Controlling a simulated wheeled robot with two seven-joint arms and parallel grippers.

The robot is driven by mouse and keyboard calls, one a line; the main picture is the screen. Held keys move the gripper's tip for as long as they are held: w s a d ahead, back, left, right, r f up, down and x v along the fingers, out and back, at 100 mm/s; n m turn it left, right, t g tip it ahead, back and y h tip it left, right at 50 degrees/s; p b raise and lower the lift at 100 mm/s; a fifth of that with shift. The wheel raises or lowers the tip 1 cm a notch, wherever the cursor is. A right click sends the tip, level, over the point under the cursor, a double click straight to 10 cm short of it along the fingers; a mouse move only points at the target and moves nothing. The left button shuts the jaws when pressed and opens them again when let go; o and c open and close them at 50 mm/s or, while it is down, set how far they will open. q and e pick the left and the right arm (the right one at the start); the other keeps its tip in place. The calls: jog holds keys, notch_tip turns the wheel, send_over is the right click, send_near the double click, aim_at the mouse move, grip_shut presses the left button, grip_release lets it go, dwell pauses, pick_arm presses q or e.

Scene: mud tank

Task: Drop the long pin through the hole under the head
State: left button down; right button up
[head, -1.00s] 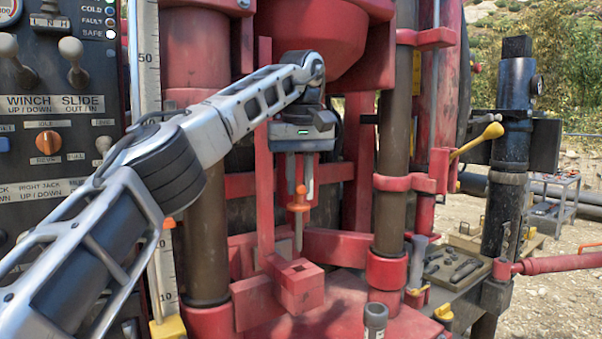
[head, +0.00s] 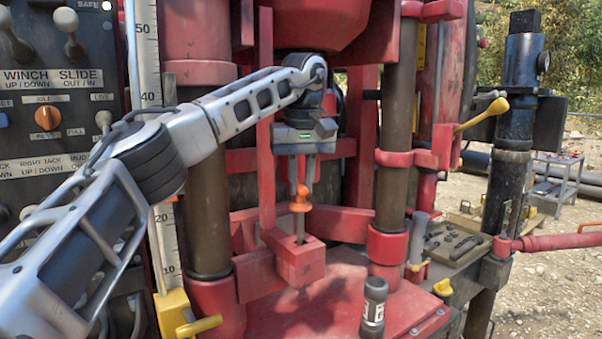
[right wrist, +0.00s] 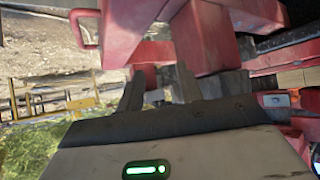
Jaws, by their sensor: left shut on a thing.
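The long pin (head: 300,206) has an orange grip and a thin grey shaft. It hangs upright from my left gripper (head: 301,182), which is shut on its upper end, below the large red head (head: 310,25). The red block with the hole (head: 298,265) is directly below. The shaft's lower end meets the block's top at the hole; how far it is inside I cannot tell. My right gripper (right wrist: 158,76) shows in the right wrist view with its fingers apart and nothing visible between them.
Brown columns (head: 391,130) stand on both sides of the block. A dark cylinder (head: 373,305) stands on the red deck in front. A tray of tools (head: 452,246) lies at the right. The control panel (head: 50,110) is at the left.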

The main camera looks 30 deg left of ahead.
aim_at(302, 205)
pick_arm(q)
jog(key=shift+f+b, duration=0.9)
jog(key=shift+f, duration=2.65)
jog(key=c, duration=1.3)
grip_release()
jog(key=r, duration=0.5)
jog(key=s+d+r+p, duration=0.1)
jog(key=r, duration=0.4)
jog(key=r+p, duration=0.1)
jog(key=r, duration=0.4)
jog(key=shift+s+d+r, duration=0.15)
jog(key=shift+s+r, duration=0.05)
jog(key=shift+r, duration=0.2)
